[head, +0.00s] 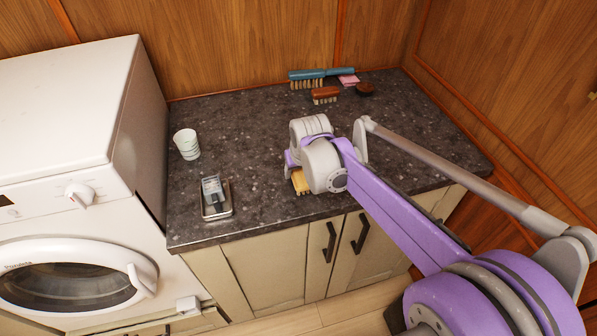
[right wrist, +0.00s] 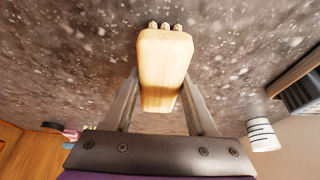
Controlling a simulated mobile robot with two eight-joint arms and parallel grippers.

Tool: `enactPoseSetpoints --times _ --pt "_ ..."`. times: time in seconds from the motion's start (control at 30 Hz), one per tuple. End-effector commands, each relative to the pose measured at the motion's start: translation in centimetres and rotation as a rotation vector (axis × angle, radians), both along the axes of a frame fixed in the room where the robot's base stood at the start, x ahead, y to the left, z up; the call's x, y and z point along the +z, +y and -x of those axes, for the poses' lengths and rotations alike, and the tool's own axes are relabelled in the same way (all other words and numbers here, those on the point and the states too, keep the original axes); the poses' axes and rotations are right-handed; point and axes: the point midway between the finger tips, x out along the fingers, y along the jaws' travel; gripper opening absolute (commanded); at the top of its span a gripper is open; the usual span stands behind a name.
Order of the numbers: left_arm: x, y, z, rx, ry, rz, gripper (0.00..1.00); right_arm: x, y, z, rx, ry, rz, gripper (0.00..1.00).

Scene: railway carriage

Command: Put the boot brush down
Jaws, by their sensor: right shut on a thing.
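The boot brush, a pale yellow wooden block with bristles, shows partly in the head view (head: 300,182), low over or on the dark speckled countertop (head: 245,130) near its front edge. My right gripper (head: 296,172) is above it and hides much of it. In the right wrist view the brush (right wrist: 163,62) sits between the two fingers of my right gripper (right wrist: 160,88), which is shut on it. Its bristle tufts show at the far end. I cannot tell whether the brush touches the counter. My left gripper is not in view.
A white cup (head: 186,145) and a metal tray (head: 217,213) with a grey object stand on the left. At the back are a blue-handled brush (head: 325,74), a red-brown brush (head: 325,93), a pink block (head: 348,80) and a dark round thing (head: 366,88). The counter's middle is clear.

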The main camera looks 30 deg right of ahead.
Motion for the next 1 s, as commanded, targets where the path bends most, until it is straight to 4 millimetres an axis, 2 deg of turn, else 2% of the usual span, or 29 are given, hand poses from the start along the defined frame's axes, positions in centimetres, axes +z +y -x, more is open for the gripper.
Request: enactPoseSetpoints --times 0.4,0.43,0.6,0.87,1.0 --pt "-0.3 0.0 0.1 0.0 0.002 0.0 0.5 -0.7 0.0 0.0 0.0 0.0 0.0 0.13" --pt "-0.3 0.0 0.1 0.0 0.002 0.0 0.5 -0.7 0.0 0.0 0.0 0.0 0.0 0.59" --pt "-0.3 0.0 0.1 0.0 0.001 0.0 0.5 -0.6 0.0 0.0 0.0 0.0 0.0 0.87" --pt "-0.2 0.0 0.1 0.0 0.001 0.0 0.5 -0.6 0.0 0.0 0.0 0.0 0.0 0.87" --pt "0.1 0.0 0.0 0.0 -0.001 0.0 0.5 0.4 0.1 0.2 0.0 -0.001 0.0 0.87"
